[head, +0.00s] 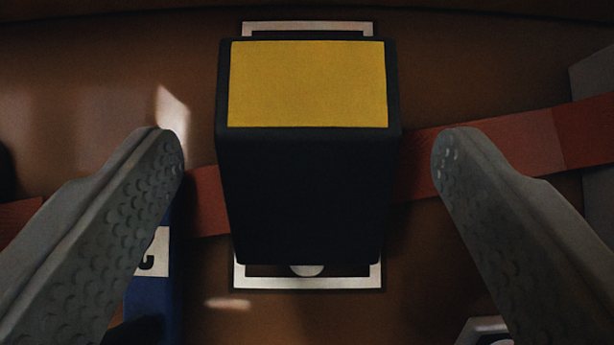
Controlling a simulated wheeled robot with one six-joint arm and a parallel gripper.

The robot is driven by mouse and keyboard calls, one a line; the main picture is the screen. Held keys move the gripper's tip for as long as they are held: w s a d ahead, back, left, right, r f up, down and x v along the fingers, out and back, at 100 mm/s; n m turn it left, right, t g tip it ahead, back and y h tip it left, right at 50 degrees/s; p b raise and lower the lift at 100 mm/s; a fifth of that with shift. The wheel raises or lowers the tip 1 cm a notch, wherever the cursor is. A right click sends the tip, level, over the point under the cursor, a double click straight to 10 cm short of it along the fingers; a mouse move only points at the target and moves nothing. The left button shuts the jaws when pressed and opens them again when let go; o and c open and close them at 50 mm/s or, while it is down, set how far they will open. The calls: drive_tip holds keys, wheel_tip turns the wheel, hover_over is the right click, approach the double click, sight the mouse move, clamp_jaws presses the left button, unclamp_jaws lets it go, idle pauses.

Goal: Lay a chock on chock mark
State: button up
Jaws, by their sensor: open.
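A black block with a yellow top face, which looks like the chock (308,195), stands in the middle of the head view. It sits over a white rectangular outline, which looks like the chock mark (308,283). The outline shows beyond the block at the top and at the bottom, and the block hides its middle. My gripper (308,160) is open, with one grey finger on each side of the block. Clear gaps show between both fingers and the block, and neither finger appears to touch it.
A red strip (500,145) runs across the brown surface (480,55) behind the block. A blue object with a white lettered label (152,262) stands at lower left, partly behind the left finger. A grey object (594,75) is at the right edge. A pale object (482,332) shows at bottom right.

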drive_tip(key=v, duration=0.7)
drive_tip(key=shift+s+r, duration=0.2)
